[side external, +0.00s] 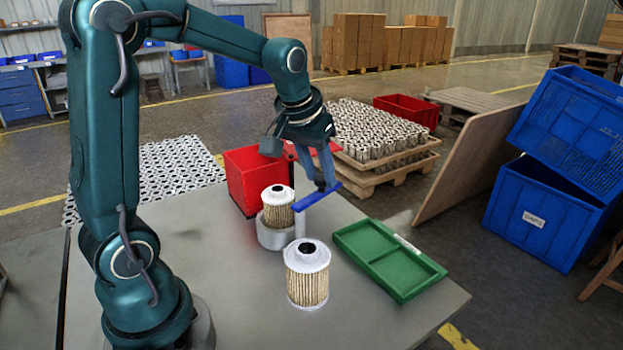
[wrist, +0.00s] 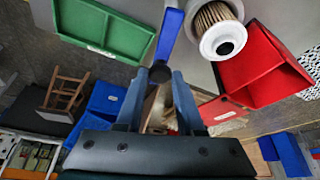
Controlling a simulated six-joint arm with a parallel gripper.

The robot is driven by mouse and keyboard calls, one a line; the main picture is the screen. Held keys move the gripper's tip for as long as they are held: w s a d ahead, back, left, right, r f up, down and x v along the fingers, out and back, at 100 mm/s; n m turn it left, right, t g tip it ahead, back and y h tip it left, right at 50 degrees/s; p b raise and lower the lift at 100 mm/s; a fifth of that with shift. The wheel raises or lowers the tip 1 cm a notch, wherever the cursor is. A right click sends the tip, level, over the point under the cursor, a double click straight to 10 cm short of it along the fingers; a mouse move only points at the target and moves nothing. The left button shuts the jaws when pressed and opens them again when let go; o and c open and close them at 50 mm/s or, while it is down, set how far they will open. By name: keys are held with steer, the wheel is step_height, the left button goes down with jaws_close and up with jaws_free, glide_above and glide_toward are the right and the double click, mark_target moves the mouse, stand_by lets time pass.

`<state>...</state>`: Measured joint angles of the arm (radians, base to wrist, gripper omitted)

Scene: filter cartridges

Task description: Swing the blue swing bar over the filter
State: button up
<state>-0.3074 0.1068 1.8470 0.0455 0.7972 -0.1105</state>
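The blue swing bar (side external: 318,196) sits on top of a light post (side external: 300,219) beside the filter and points away to the right, not over it. It also shows in the wrist view (wrist: 170,36), with a dark knob (wrist: 160,73) at its near end. The filter (side external: 278,206), pleated with a white cap and black centre, stands upright in a grey round holder (side external: 276,237); in the wrist view the filter (wrist: 220,35) is right of the bar. My gripper (side external: 322,183) is at the bar's outer end. Its fingertips (wrist: 160,75) flank the knob; whether they press it is unclear.
A second filter (side external: 307,273) stands on the grey table (side external: 232,300) in front. A green tray (side external: 390,259) lies at right, and a red bin (side external: 240,180) stands behind the holder. The table's front right is clear.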

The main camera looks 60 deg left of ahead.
jaws_close()
stand_by(1.1)
